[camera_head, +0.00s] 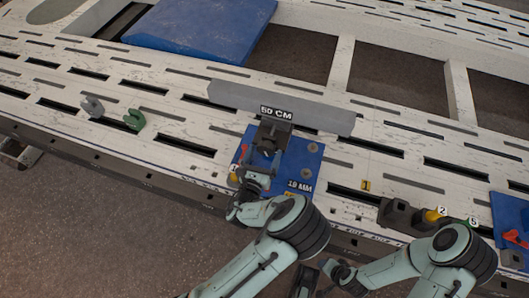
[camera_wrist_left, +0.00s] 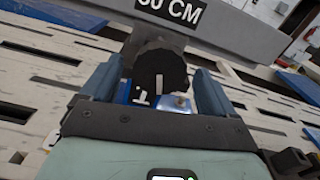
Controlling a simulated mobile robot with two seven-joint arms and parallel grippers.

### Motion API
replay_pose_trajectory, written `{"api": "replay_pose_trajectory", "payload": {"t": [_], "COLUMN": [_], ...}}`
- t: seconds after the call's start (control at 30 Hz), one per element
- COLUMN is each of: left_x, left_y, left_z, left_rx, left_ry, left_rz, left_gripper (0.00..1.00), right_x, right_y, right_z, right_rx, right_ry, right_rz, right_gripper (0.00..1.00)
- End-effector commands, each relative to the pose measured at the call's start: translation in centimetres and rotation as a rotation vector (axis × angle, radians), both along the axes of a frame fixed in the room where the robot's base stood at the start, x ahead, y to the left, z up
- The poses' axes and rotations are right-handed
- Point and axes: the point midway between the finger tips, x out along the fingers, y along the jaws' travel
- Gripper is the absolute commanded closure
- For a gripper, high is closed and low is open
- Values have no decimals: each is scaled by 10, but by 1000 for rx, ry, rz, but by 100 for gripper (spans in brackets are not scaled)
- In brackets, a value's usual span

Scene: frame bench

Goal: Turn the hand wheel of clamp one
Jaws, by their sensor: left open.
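The black hand wheel (camera_wrist_left: 160,72) with a white mark shows in the left wrist view, in front of the grey bar labelled "50 CM" (camera_wrist_left: 225,22). My left gripper (camera_head: 268,150) is open, with its blue-grey fingers on either side of the wheel. I cannot tell whether they touch it. In the head view the gripper and wrist hide most of the wheel. The clamp stands on a blue plate (camera_head: 308,160) marked with an MM label. My right gripper (camera_head: 308,280) is low near the bottom edge, away from the clamp; its fingers are unclear.
The grey bar (camera_head: 320,115) lies across the white slotted bench (camera_head: 190,125). A grey hook (camera_head: 92,106) and a green hook (camera_head: 134,120) lie at left. A dark clamp with yellow part (camera_head: 434,214) and a second blue plate (camera_head: 510,215) are at right. A large blue panel (camera_head: 200,28) lies behind.

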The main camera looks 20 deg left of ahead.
Motion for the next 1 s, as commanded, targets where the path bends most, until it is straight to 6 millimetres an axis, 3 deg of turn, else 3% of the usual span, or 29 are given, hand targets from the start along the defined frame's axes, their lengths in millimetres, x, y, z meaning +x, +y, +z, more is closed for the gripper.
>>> {"api": "replay_pose_trajectory", "payload": {"t": [0.4,0.6,1.0], "left_x": [10,10,10], "left_y": [0,0,1], "left_z": [1,0,1], "left_rx": [-1,-1,-64], "left_ry": [0,0,4], "left_rz": [1,1,2], "left_gripper": [12,68,67], "right_x": [3,3,-2], "right_y": [-1,-1,1], "right_z": [-2,-2,3], "right_rx": [-4,-4,3], "right_ry": [-7,-7,4], "right_rz": [-3,-3,1], "right_gripper": [57,57,57]}}
